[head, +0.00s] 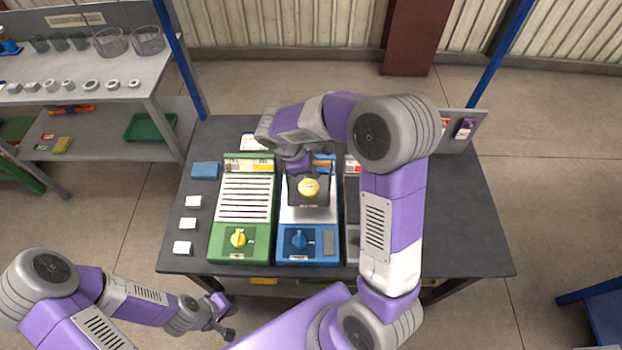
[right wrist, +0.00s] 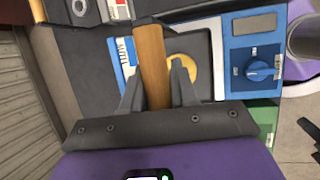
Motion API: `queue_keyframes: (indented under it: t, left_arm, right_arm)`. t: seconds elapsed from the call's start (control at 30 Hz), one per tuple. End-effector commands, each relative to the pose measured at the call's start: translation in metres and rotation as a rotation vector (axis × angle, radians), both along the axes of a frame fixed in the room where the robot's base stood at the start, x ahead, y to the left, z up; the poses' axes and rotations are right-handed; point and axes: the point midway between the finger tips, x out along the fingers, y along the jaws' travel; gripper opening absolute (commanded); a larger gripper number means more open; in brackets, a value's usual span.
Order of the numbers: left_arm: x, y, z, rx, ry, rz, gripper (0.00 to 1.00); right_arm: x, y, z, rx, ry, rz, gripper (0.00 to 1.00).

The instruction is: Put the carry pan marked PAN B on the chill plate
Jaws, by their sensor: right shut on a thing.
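A dark square carry pan (head: 292,198) with a round yellow piece in it is over the pale top of the blue unit (head: 308,257), which looks like the chill plate. I cannot read the pan's mark. My right gripper (right wrist: 155,88) is shut on the pan's wooden handle (right wrist: 150,55); the handle also shows in the head view (head: 323,164). The pan (right wrist: 206,62) lies beyond the fingers in the right wrist view. I cannot tell whether it touches the plate. My left gripper (head: 222,318) is open and empty, low in front of the table.
A green unit (head: 245,208) with a slatted top stands left of the blue one. A grey unit (head: 352,220) on the right is partly hidden by my arm. The table's right side is clear.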

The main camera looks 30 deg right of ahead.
Motion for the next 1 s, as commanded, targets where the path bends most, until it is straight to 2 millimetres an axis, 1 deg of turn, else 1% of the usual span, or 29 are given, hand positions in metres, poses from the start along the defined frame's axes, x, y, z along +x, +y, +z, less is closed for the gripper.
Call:
queue_keyframes:
  t: [0.13, 0.33, 0.4, 0.6, 0.77, 0.8, 0.93, 1.0]
  left_arm:
    - [0.0, 0.0, -0.005, 0.0, 0.0, 0.0, 0.0]
    - [0.0, 0.0, -0.015, 0.0, -0.001, 0.0, 0.0]
    - [0.0, 0.0, -0.015, 0.0, -0.001, 0.0, 0.0]
    - [0.0, 0.0, -0.014, 0.0, -0.001, 0.0, 0.0]
    - [0.0, 0.0, -0.017, 0.0, -0.001, 0.0, 0.0]
    - [0.0, 0.0, -0.016, 0.0, -0.001, 0.0, 0.0]
    - [0.0, 0.0, -0.016, 0.0, -0.001, 0.0, 0.0]
    - [0.0, 0.0, -0.016, 0.0, -0.001, 0.0, 0.0]
  right_arm:
    - [0.001, 0.0, -0.015, -0.001, -0.002, 0.0, 0.0]
    - [0.001, 0.0, -0.046, -0.001, -0.001, 0.001, 0.0]
    - [0.001, 0.0, -0.049, 0.0, -0.003, -0.001, 0.0]
    - [0.001, 0.0, -0.048, 0.0, -0.005, -0.001, 0.0]
    - [0.001, 0.0, -0.052, 0.0, -0.005, -0.001, 0.0]
    - [0.0, 0.0, -0.052, 0.0, -0.002, -0.001, 0.33]
    - [0.0, 0.0, -0.051, 0.0, -0.002, -0.001, 0.53]
    - [0.0, 0.0, -0.051, 0.0, -0.002, -0.001, 0.53]
